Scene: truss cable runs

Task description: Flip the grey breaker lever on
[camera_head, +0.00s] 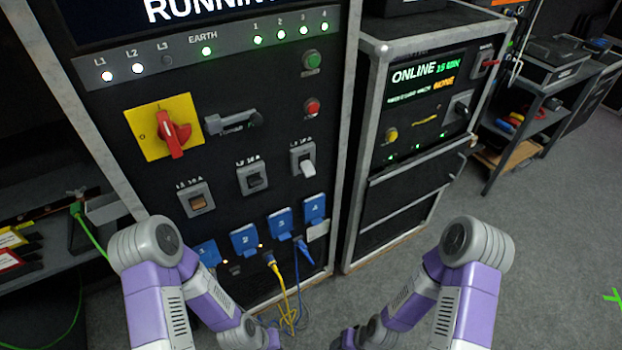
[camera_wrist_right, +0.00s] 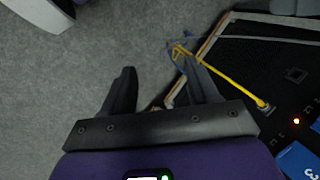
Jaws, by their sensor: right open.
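Three breakers sit in a rising row on the black power panel. The right one, L3 (camera_head: 303,158), has a light grey lever (camera_head: 308,168) that points down. The middle breaker (camera_head: 253,179) has a dark lever, and the left breaker (camera_head: 195,200) has a brown one. My right gripper (camera_wrist_right: 158,66) is open and empty in the right wrist view, over grey floor beside the panel's lower edge. It is well away from the breakers.
A red rotary switch (camera_head: 173,134) on a yellow plate and a grey handle (camera_head: 234,123) are above the breakers. Blue sockets (camera_head: 243,240) with a yellow cable (camera_head: 282,290) and a blue cable hang below. The L3 lamp (camera_head: 167,60) is dark. A second rack (camera_head: 420,185) stands right.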

